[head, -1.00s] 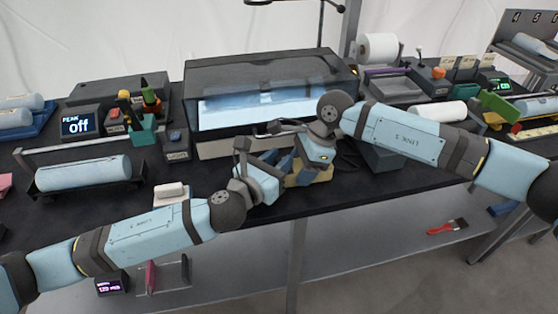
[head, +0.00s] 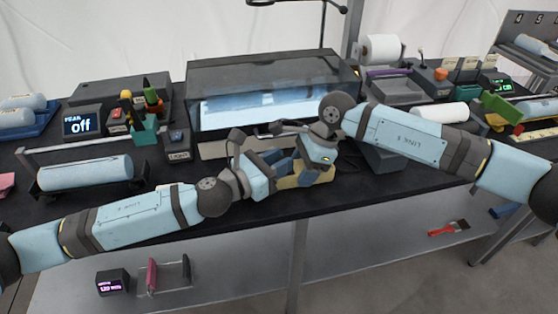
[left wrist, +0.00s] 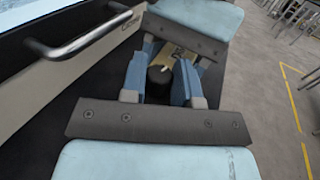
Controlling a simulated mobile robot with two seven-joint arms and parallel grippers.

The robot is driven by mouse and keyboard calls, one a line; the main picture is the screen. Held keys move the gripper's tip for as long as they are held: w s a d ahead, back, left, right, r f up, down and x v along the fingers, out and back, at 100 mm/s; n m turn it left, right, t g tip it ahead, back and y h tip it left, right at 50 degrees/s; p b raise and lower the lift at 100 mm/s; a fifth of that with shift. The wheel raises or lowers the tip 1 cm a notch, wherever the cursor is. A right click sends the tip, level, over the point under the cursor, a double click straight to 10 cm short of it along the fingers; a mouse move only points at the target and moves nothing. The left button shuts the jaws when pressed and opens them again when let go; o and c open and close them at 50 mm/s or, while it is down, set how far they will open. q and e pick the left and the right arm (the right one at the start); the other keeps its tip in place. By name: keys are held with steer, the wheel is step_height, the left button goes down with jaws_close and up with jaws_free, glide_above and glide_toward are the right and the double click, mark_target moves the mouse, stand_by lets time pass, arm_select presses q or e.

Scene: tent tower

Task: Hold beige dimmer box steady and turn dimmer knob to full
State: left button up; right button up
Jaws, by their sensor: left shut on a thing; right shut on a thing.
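The beige dimmer box (head: 308,179) sits near the table's front edge, mostly covered by my two grippers. In the left wrist view a beige labelled part of it (left wrist: 172,54) shows beyond its black round knob (left wrist: 160,80). My left gripper (left wrist: 161,77) has its blue fingers on either side of the knob, shut on it. My right gripper (head: 300,172) comes in from the right, shut on the box. In the left wrist view its dark palm faces mine across the box. The knob's pointer cannot be read.
A glass-fronted case (head: 270,100) with a handle stands close behind the grippers. A display reading "off" (head: 82,124) stands at the left. A rack with a pale blue roll (head: 85,172) lies left. A small display (head: 113,283) stands on the lower shelf.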

arm_select(q)
steer(key=o, duration=0.7)
steer(key=shift+c, duration=0.2)
steer(key=shift+s+a, duration=0.1)
steer(key=v, duration=1.1)
steer(key=shift+s+a, duration=0.25)
